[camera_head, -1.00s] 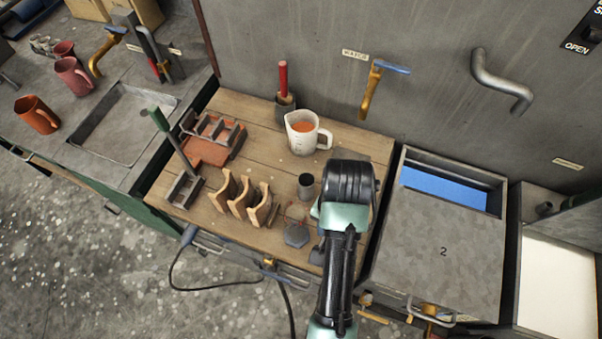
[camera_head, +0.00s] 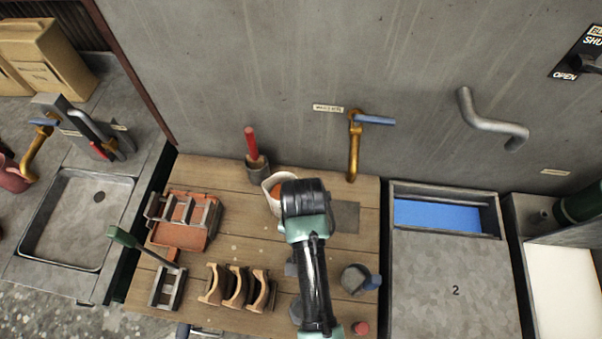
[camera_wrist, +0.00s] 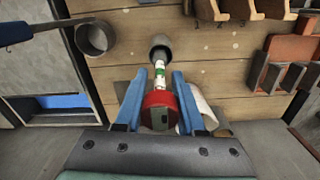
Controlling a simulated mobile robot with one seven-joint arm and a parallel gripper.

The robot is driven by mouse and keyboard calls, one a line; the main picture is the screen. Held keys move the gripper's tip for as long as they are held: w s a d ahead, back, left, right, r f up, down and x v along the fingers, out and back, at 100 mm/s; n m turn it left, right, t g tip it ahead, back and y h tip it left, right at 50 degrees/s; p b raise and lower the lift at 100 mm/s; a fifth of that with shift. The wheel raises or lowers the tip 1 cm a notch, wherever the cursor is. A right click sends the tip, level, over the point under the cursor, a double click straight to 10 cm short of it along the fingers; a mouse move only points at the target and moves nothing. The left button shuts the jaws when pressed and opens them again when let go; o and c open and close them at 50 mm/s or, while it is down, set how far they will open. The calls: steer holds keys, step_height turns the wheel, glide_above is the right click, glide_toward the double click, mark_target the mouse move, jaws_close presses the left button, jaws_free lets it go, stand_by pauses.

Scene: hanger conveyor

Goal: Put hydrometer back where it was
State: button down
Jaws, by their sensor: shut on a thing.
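In the wrist view, my gripper (camera_wrist: 157,80) has two blue fingers closed around the hydrometer (camera_wrist: 159,76). It has a red end near the camera and a slim clear stem with white and green markings. The stem points at the mouth of a grey cylindrical cup (camera_wrist: 160,46) on the wooden table; I cannot tell whether its tip is inside.
The jug (camera_wrist: 200,105) stands close to my fingers. A round grey ladle (camera_wrist: 97,38) lies at the left in the wrist view. Wooden holders (camera_head: 237,288), a terracotta block with a metal rack (camera_head: 185,220) and a red-handled tool (camera_head: 251,143) occupy the table. Bin 2 (camera_head: 455,290) is right.

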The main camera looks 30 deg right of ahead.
steer(key=shift+f+p, duration=0.35)
steer(key=shift+f, duration=2.55)
steer(key=c, duration=0.5)
jaws_free()
